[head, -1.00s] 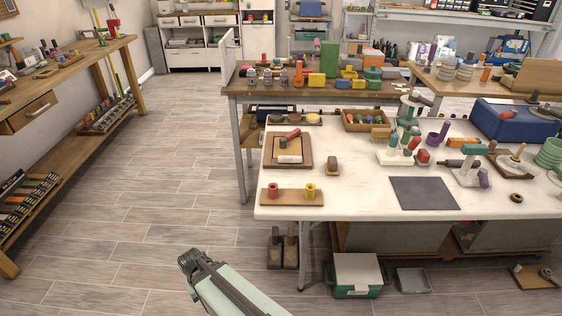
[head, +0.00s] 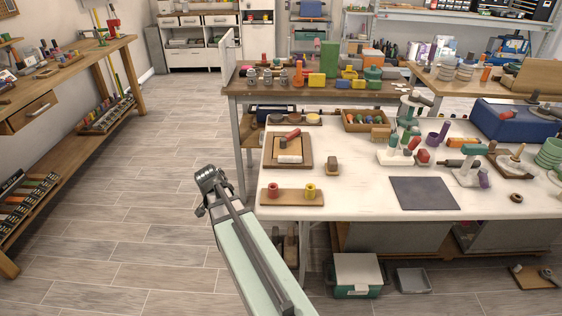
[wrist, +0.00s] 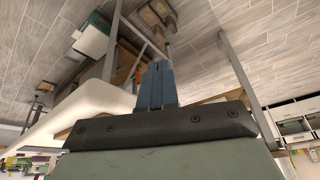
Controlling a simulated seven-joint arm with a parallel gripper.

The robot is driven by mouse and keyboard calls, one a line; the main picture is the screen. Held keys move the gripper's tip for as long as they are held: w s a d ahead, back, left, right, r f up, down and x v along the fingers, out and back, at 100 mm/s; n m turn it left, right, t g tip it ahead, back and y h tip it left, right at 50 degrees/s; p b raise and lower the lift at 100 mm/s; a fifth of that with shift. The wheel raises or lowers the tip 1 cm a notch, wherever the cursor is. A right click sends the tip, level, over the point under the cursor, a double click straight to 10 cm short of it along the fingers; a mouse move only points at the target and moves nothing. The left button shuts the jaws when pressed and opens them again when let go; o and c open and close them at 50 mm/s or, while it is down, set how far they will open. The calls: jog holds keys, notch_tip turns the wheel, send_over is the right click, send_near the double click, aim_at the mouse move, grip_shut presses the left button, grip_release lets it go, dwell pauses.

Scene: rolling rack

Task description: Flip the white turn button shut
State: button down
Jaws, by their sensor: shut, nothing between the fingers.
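A square wooden board (head: 277,164) lies near the left end of the white worktable in the head view. A white piece (head: 289,159) lies on its pale middle, with a red piece (head: 292,134) above it in the picture. The white piece is probably the turn button, but it is too small to tell how it is turned. My gripper (wrist: 157,66) shows in the wrist view with its blue fingers together and empty. In the head view my arm reaches up left of the worktable, apart from the board; the fingers cannot be made out there.
The white worktable (head: 360,172) also holds a wooden strip (head: 291,197) with a red and a yellow piece, a small brown block (head: 332,166) and a dark mat (head: 424,193). A wooden bench (head: 236,92) stands behind. The floor (head: 120,210) to the left is clear.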

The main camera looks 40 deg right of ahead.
aim_at(290, 159)
jog(key=s+d+r+m+h, duration=0.2)
jog(key=d+r+m, duration=0.9)
jog(key=d, duration=0.6)
notch_tip(290, 159, up, 3)
jog(key=shift+s+f+g+h, duration=0.15)
jog(key=shift+g+h, duration=0.15)
jog(key=shift+h, duration=0.4)
jog(key=shift+d, duration=0.1)
jog(key=x, duration=1)
jog(key=shift+f, duration=0.1)
jog(key=shift+w+d, duration=0.85)
jog(key=shift+w, duration=0.1)
jog(key=shift+w+d, duration=0.45)
jog(key=shift+d, duration=0.1)
